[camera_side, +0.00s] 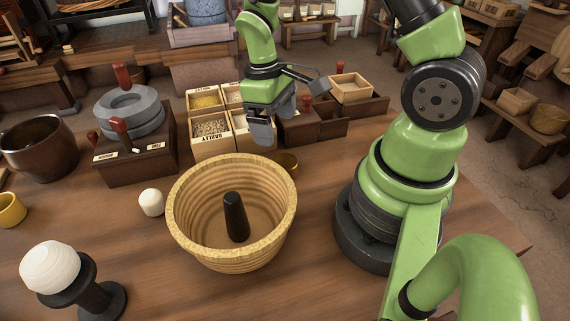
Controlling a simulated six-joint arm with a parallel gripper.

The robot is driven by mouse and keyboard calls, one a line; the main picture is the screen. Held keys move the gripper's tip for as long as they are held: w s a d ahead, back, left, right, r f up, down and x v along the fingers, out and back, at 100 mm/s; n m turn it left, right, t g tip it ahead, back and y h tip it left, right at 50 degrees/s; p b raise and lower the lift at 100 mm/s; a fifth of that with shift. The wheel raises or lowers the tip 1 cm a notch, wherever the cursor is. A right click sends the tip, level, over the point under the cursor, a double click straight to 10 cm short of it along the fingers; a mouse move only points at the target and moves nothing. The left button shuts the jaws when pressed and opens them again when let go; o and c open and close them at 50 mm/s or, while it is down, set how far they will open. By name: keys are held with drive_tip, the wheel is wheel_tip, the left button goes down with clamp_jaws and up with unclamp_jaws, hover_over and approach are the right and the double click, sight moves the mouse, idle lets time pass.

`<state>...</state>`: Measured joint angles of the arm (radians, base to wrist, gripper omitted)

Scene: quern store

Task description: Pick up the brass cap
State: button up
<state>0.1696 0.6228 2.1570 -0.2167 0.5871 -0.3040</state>
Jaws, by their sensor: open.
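A small round brass-coloured piece (286,162), which looks like the brass cap, is on the wooden table just behind the right rear rim of a ribbed straw basket (180,225). The basket rim hides part of it. My gripper (262,138) is open and points down, in front of the grain boxes. In the picture it is above and a little left of the brass-coloured piece, apart from it. I see nothing between its fingers, though the jaw gap is hard to make out from this side.
A black peg (236,217) stands inside the basket. Grain boxes (212,146) are behind. A grey ring stone on a dark box (140,160), a white knob (151,202), a yellow cup (11,211) and a white ball on a black stand (97,298) are left. Table right of the basket is clear.

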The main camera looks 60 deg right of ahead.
sight(285, 161)
drive_tip(key=f, duration=0.3)
drive_tip(key=s+f, duration=0.1)
drive_tip(key=f, duration=0.2)
drive_tip(key=s+f, duration=0.1)
drive_tip(key=f, duration=0.2)
drive_tip(key=shift+f, duration=0.25)
drive_tip(key=shift+c, duration=0.2)
drive_tip(key=c, duration=1)
